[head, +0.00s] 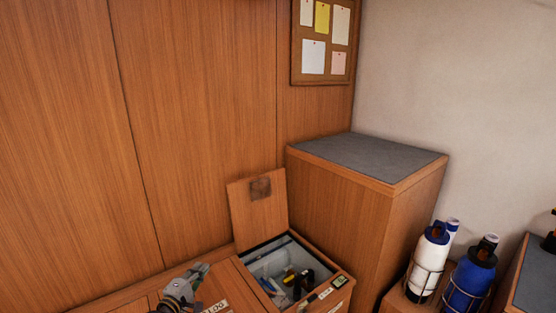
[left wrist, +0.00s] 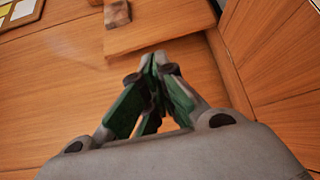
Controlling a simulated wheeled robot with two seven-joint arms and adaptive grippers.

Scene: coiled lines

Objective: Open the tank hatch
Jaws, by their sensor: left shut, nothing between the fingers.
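A wooden hatch lid (head: 258,215) with a dark square patch stands raised against the panelled wall. Below it is an open bin (head: 273,247) holding several small loose items. I cannot read the labels well enough to tell which hatch is the tank's. My left gripper (head: 203,268) is at the bottom of the head view, left of the open bin and apart from the lid. In the left wrist view its green-padded fingers (left wrist: 155,62) are shut and empty. A wooden board with a block-like piece (left wrist: 117,12) lies beyond the fingertips. My right gripper is out of view.
A tall cabinet with a grey top (head: 370,157) stands right of the bin. White (head: 430,258) and blue (head: 470,280) bottles sit in wire holders at the lower right. A cork board (head: 296,60) with notes hangs on the wall.

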